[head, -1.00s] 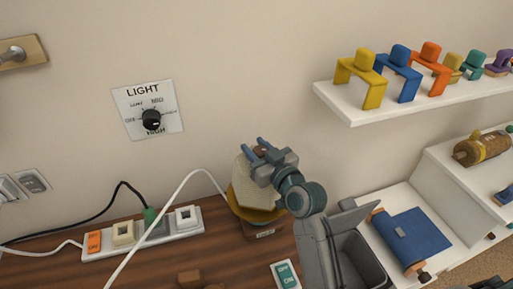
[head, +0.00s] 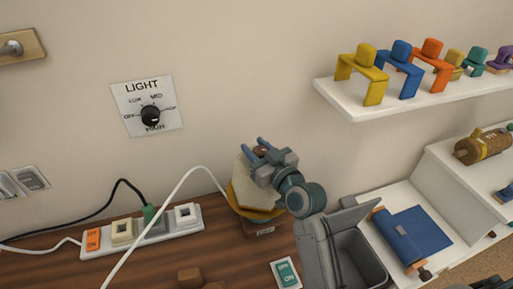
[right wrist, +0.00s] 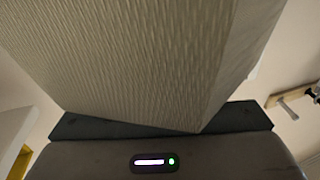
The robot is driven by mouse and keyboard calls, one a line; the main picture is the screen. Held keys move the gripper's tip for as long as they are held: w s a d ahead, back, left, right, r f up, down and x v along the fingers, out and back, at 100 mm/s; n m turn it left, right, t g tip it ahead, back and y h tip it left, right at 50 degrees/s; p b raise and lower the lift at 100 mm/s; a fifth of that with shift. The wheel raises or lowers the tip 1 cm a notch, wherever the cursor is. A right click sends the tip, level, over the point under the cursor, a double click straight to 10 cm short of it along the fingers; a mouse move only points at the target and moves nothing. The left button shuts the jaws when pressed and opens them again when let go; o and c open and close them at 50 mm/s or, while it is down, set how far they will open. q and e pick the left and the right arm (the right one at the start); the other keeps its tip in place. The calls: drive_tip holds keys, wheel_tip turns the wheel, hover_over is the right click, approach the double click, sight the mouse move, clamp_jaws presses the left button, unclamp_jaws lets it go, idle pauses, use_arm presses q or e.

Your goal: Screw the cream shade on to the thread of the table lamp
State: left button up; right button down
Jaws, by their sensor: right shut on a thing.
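The cream shade (head: 247,183) hangs at the top of the table lamp (head: 243,207), whose yellow part shows below and around it. The lamp's wooden base (head: 258,231) stands on the brown desk. My right gripper (head: 258,147) is shut at the top of the shade, over a small brown piece. In the right wrist view, the ribbed shade (right wrist: 140,60) fills the upper middle. The thread is hidden, so I cannot tell how far the shade sits on it. My left gripper is not in view.
A white power strip (head: 160,230) with cables stands left of the lamp. A white cable arches close to it. A grey bin (head: 365,255) and a green switch (head: 286,273) are at its right. A shelf (head: 400,100) with small toy furniture is at upper right.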

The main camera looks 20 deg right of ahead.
drive_tip(key=c, duration=0.9)
unclamp_jaws()
drive_tip(key=shift+s+f, duration=0.1)
